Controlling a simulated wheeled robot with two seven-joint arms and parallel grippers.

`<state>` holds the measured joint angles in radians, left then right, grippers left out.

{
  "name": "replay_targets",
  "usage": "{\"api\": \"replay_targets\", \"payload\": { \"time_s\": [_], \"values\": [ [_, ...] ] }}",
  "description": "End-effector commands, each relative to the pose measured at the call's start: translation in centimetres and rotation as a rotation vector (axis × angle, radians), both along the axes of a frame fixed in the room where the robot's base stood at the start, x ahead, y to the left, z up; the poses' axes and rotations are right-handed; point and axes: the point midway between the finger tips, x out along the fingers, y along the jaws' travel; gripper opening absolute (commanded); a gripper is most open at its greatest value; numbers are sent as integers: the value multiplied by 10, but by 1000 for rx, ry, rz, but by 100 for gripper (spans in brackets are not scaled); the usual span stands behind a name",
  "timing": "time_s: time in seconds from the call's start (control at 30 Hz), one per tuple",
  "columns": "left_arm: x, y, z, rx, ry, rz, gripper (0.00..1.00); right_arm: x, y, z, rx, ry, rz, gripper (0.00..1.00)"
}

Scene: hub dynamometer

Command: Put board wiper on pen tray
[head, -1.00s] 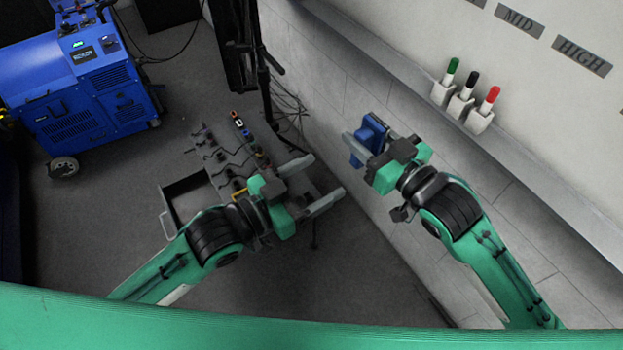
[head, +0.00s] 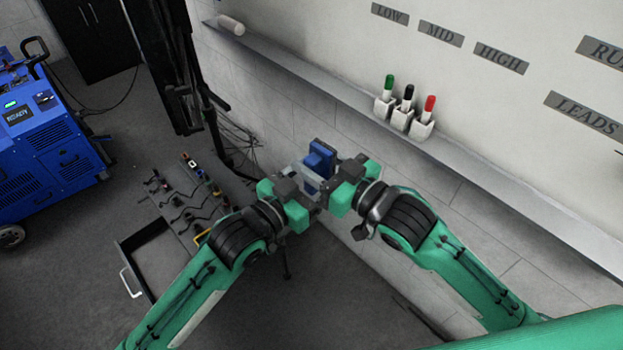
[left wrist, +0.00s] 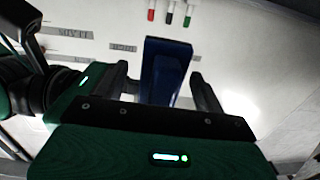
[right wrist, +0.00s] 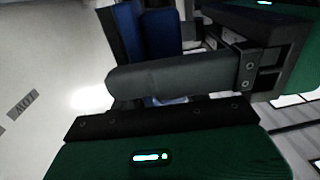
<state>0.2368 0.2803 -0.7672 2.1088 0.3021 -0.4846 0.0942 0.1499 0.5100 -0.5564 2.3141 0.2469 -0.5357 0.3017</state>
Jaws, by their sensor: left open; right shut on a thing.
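The board wiper (head: 319,157) is a blue block held by my right gripper (head: 328,170), in front of the wall and below the ledge. My left gripper (head: 309,181) is open and close up against the right one. In the left wrist view the wiper (left wrist: 167,70) stands between the open left fingers, with gaps seen on both sides. In the right wrist view the wiper (right wrist: 160,33) is partly hidden behind a grey finger. The pen tray (head: 320,83) is the long grey ledge under the whiteboard.
Three white holders with green, black and red markers (head: 405,110) stand on the ledge. A pale cylinder (head: 231,25) lies at its far left end. Much of the ledge between is clear. A blue machine (head: 40,150) and a tool board with an open drawer (head: 140,255) are at left.

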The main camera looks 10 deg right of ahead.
Motion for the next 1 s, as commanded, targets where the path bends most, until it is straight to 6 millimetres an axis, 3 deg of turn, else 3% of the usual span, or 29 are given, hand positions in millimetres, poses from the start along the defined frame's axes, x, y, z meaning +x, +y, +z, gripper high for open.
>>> {"api": "replay_targets", "payload": {
  "time_s": [0.1, 0.37, 0.4, 0.43, 0.53, 0.87, 1.0],
  "values": [
    [0, 0, 0, 0, 0, 0, 71, 0, 0, 0, 1, -1, 0, 23],
    [0, 0, 0, -1, 1, -1, 22, 0, 0, 0, 1, -1, 0, 23],
    [-1, 0, 0, -1, 1, -1, 21, 0, 0, 0, 1, -1, 0, 23],
    [-1, 0, 0, -1, 0, -1, 21, 0, 0, 0, 1, -1, 0, 53],
    [-1, 0, 0, -1, 0, -1, 18, 0, 0, 0, 1, -1, 0, 72],
    [0, 0, 0, -1, -1, 0, 18, -1, -1, 0, 0, 0, 0, 72],
    [0, 0, 0, -1, -1, 0, 18, -11, -10, -1, -1, 0, -1, 72]
  ]
}}
